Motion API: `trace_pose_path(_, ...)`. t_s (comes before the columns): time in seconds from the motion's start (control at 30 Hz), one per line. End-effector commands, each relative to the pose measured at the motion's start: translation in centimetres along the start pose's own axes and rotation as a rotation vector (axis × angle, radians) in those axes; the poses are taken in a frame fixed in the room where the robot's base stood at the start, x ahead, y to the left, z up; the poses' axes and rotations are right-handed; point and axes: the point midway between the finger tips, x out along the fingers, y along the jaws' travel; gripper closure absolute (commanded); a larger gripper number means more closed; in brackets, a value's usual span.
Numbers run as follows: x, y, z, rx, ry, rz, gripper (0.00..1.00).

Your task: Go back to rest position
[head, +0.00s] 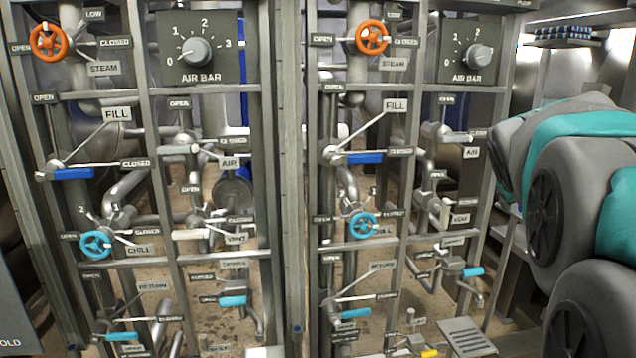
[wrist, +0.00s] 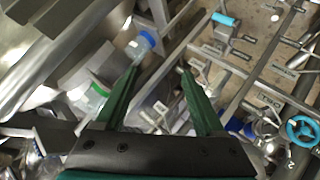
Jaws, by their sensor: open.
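My gripper (wrist: 161,70) shows in the wrist view with its two green fingers spread apart. Nothing is between them. The fingers point towards a framework of metal bars and pipes, and I cannot tell how far off it is. In the head view my grey and teal arm is folded at the right side. My gripper itself does not show there.
Two valve panels fill the head view, with orange wheels (head: 372,37), light blue wheels (head: 95,244), blue handles (head: 72,174) and dials (head: 195,52). In the wrist view, a blue-capped bottle (wrist: 141,45) and a green cap (wrist: 99,89) lie near the left finger.

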Motion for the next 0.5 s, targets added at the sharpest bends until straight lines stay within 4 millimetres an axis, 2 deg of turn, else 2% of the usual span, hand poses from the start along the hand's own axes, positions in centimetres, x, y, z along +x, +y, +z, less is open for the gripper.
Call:
trace_pose_path(0.03, -0.5, -2.9, 1.9, 0.011, -0.045, -0.061, 0.29)
trace_pose_path(0.2, -3.0, -11.9, 8.9, 0.045, -0.221, -0.247, 0.29)
trace_pose_path(0.37, -6.9, -19.4, 16.2, 0.046, -0.404, -0.407, 0.29)
trace_pose_path(0.5, -11.4, -24.9, 22.9, 0.024, -0.576, -0.531, 0.29)
